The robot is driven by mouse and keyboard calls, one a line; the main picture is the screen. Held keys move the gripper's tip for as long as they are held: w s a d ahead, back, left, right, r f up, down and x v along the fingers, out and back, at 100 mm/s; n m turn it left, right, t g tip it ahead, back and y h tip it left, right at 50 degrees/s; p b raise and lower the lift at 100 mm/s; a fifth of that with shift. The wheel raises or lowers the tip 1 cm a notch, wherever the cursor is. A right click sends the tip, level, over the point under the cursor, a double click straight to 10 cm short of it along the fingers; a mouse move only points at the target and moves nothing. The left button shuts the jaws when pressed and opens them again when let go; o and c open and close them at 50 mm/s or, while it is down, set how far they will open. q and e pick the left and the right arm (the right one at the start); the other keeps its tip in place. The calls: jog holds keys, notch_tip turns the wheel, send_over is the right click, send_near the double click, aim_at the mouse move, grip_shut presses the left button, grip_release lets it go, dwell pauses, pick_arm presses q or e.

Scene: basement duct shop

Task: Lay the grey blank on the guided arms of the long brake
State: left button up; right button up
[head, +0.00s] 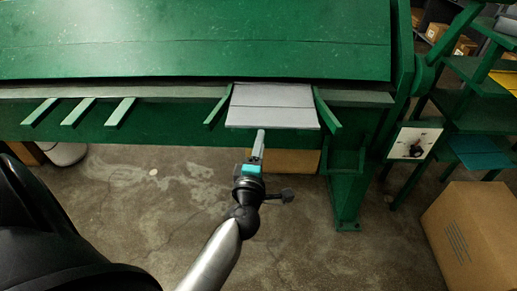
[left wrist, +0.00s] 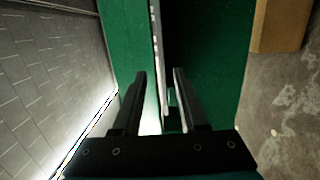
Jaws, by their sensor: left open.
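The grey blank (head: 272,118), a pale flat sheet with a dark line across it, lies at the front of the green long brake (head: 200,62), its back edge at the brake's slot. It spans between two slanting guided arms, a left one (head: 217,110) and a right one (head: 328,112), and appears to rest on them. My left gripper (head: 259,140) is just in front of the blank's front edge. In the left wrist view its fingers (left wrist: 160,72) are apart, with a thin pale edge in line with the gap; I cannot tell whether they touch it. My right gripper is out of view.
Several short green arms (head: 80,112) stick out from the brake at left. A switch box (head: 413,140) and a cardboard box (head: 473,225) stand at right. Green shelves (head: 470,115) are behind. The concrete floor (head: 130,215) is clear in front.

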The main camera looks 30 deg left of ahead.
pick_arm(q)
jog(key=shift+v, duration=1.1)
jog(key=s+d+f+m+g+h, duration=0.25)
jog(key=f+m, duration=0.25)
jog(key=f, duration=0.4)
jog(key=s+d+f+m+g+h, duration=0.1)
jog(key=s+d+f+m+h, duration=0.1)
jog(key=d+f+m, duration=0.45)
jog(key=s+f+m+g+h, duration=0.1)
jog(key=s+f+m+h, duration=0.15)
jog(key=f, duration=0.75)
jog(key=s+a+f+m+g, duration=0.2)
jog(key=s+f+m+g, duration=0.2)
jog(key=s+f, duration=0.5)
jog(key=s+a+f+m+g, duration=0.2)
jog(key=s+f+m+g, duration=0.3)
jog(key=s, duration=1.1)
notch_tip(320, 180, down, 4)
jog(key=shift+a+f+m, duration=0.15)
jog(key=shift+a+m, duration=0.1)
jog(key=shift+m, duration=0.85)
jog(key=shift+g, duration=0.25)
